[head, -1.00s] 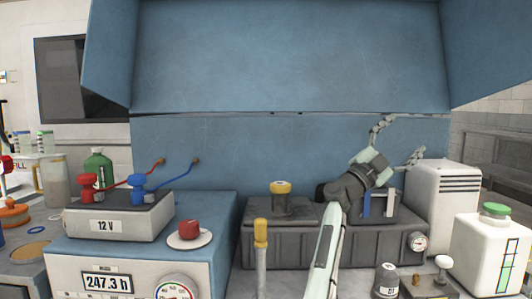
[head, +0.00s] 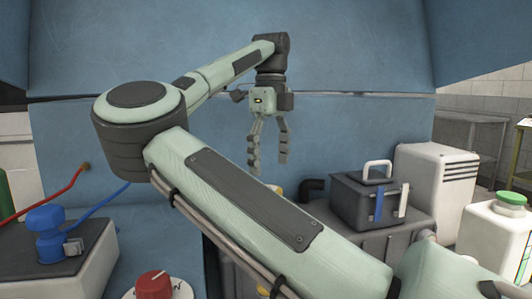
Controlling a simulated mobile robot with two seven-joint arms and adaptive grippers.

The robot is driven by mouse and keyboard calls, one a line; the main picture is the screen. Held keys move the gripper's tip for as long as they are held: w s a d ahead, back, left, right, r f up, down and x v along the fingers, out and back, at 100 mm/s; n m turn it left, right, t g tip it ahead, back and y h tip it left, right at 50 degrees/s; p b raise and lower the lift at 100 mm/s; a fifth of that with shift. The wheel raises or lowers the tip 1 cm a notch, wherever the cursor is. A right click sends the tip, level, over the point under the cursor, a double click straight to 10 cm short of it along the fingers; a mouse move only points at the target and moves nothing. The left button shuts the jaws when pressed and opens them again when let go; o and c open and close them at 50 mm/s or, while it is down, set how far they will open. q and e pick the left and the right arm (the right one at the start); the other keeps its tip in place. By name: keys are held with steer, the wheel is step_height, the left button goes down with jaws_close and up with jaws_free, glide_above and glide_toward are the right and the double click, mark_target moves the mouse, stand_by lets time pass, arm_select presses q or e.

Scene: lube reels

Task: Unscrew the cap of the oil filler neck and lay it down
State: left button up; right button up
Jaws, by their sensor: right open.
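My right gripper (head: 268,162) hangs with its fingers pointing down, open and empty, in front of the blue back panel. A small piece of a yellow cap (head: 277,190) shows just below its fingers, above the edge of my right arm. My arm hides the rest of this cap and the neck under it, so I cannot tell how the cap sits. The gap between fingertips and cap in depth is unclear. My left gripper is out of view.
A dark box with a handle (head: 350,205) stands on the grey engine block (head: 395,240).

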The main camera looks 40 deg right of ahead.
step_height(320, 180, down, 6)
steer(key=shift+f, duration=0.1)
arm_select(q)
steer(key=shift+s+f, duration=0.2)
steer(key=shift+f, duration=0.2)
arm_select(e)
steer(key=shift+c, duration=1)
steer(key=c, duration=1)
steer(key=shift+d+f+n+b, duration=0.15)
steer(key=shift+n+b, duration=0.4)
steer(key=shift+n, duration=0.25)
steer(key=shift+n+b, duration=0.4)
steer(key=shift+n, duration=0.3)
steer(key=shift+r+n, duration=0.2)
steer(key=shift+n, duration=0.9)
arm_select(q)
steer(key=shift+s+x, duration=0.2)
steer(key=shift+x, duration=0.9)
